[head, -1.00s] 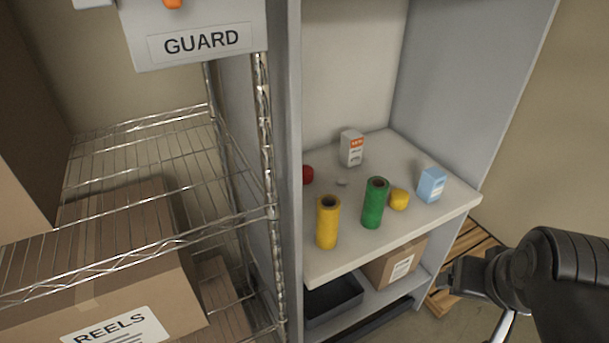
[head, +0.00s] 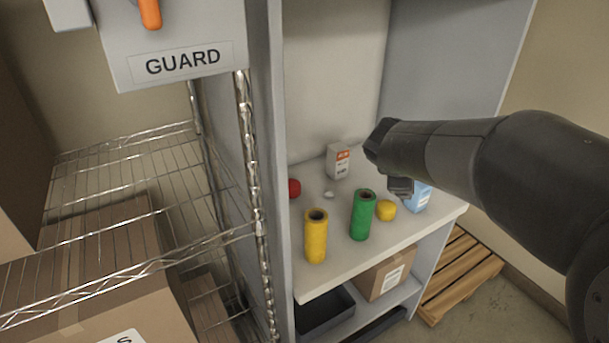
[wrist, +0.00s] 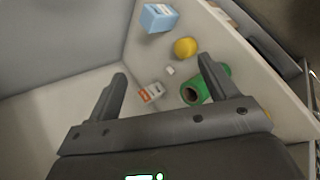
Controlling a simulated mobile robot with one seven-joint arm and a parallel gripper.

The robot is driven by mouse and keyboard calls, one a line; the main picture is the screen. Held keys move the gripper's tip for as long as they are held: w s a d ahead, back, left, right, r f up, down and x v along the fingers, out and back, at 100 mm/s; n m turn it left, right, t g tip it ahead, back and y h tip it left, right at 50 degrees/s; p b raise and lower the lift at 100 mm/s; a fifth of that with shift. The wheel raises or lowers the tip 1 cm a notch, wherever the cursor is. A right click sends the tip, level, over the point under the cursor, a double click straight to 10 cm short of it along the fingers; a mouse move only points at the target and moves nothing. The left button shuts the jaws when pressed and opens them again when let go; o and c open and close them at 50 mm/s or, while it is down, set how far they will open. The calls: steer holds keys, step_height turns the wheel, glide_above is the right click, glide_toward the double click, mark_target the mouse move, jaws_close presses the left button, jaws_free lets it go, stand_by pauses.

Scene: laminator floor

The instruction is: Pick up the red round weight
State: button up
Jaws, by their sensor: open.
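The red round weight (head: 294,188) sits at the left of the white shelf (head: 395,234) in the head view, close to the cabinet's left side panel, which hides part of it. I do not see it in the wrist view. My gripper (wrist: 161,82) is open and empty in the wrist view, with its two fingers apart above the shelf items. In the head view my arm reaches in from the right, and my gripper is in front of the blue box, to the right of the red weight and apart from it.
A yellow roll (head: 316,238), a green roll (head: 362,215), a yellow round piece (head: 385,210), a white-orange box (head: 338,161), a small pale piece (head: 328,194) and a blue box (head: 421,199) share the shelf. A wire rack (head: 130,200) and the GUARD box (head: 185,35) stand left.

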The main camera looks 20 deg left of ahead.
mark_target(291, 185)
steer(key=w+a+f+n, duration=0.1)
steer(key=a, duration=0.1)
steer(key=w+a+f+n, duration=0.1)
steer(key=w+a+n, duration=0.1)
steer(key=w+a+f+n, duration=0.1)
steer(key=w+a, duration=0.1)
steer(key=shift+w+a+t+y, duration=0.1)
steer(key=shift+w+t+y, duration=0.2)
steer(key=shift+t, duration=0.1)
steer(key=w+a+f+n+y, duration=0.1)
steer(key=w+a+f+n, duration=0.1)
steer(key=a+f+n, duration=0.3)
steer(key=w+a+f+n+y, duration=0.2)
steer(key=a+f+n, duration=0.3)
steer(key=a, duration=0.7)
steer(key=w+a+f+n+t+y, duration=0.1)
steer(key=w+a+f+n, duration=0.3)
steer(key=a+f+n, duration=0.2)
steer(key=shift+a+f+y, duration=0.2)
steer(key=shift+a+f, duration=0.15)
steer(key=shift+a, duration=0.25)
steer(key=shift+a+f+y, duration=0.2)
steer(key=shift+a+f, duration=0.15)
steer(key=shift+a, duration=0.2)
steer(key=shift+x, duration=2.45)
steer(key=c, duration=1.3)
steer(key=shift+r, duration=0.1)
